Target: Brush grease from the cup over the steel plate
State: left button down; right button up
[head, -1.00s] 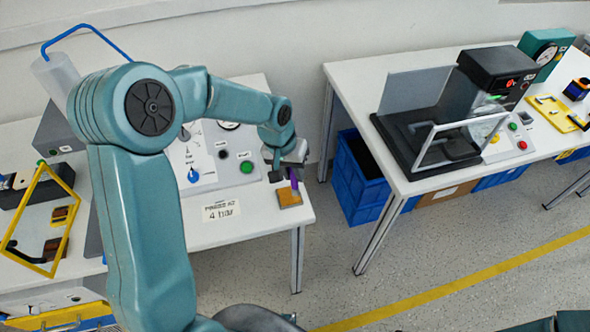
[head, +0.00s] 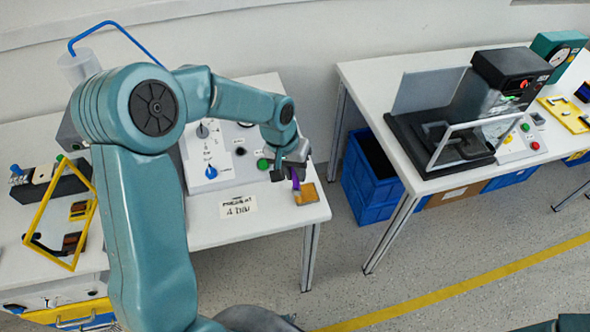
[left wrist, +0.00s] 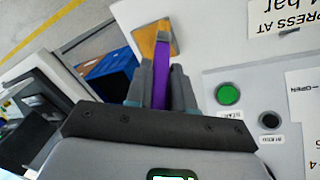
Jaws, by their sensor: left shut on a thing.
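My left gripper (head: 292,172) is shut on a purple-handled brush (left wrist: 161,88) above the front right corner of the left table. The purple handle also shows between the fingers in the head view (head: 295,179). A small square orange-tan plate (head: 308,194) lies at that corner, just under and beside the brush. In the left wrist view the plate (left wrist: 146,40) lies beyond the fingers, and the brush's far end overlaps it. I cannot tell whether they touch. I cannot make out the grease cup. My right gripper is not in view.
A white panel with a green button (head: 263,164) and a blue knob (head: 211,172) stands behind the gripper. A label sign (head: 238,207) is left of the plate. A yellow frame (head: 62,222) leans at far left. A gap with blue bins (head: 368,190) separates the right table.

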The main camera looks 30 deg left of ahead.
pick_arm(q)
jog(key=shift+d+p+v, duration=0.2)
jog(key=shift+p+v, duration=0.1)
jog(key=shift+v, duration=0.85)
jog(key=shift+w+r+p, duration=0.2)
jog(key=shift+r+p, duration=0.2)
jog(key=shift+r, duration=0.1)
jog(key=shift+w+r+p, duration=0.2)
jog(key=shift+r+p, duration=0.15)
jog(key=shift+r, duration=0.2)
jog(key=shift+d+p+v, duration=0.2)
jog(key=shift+p+v, duration=0.6)
jog(key=shift+v, duration=0.4)
jog(key=shift+r+p, duration=0.35)
jog(key=shift+r, duration=0.2)
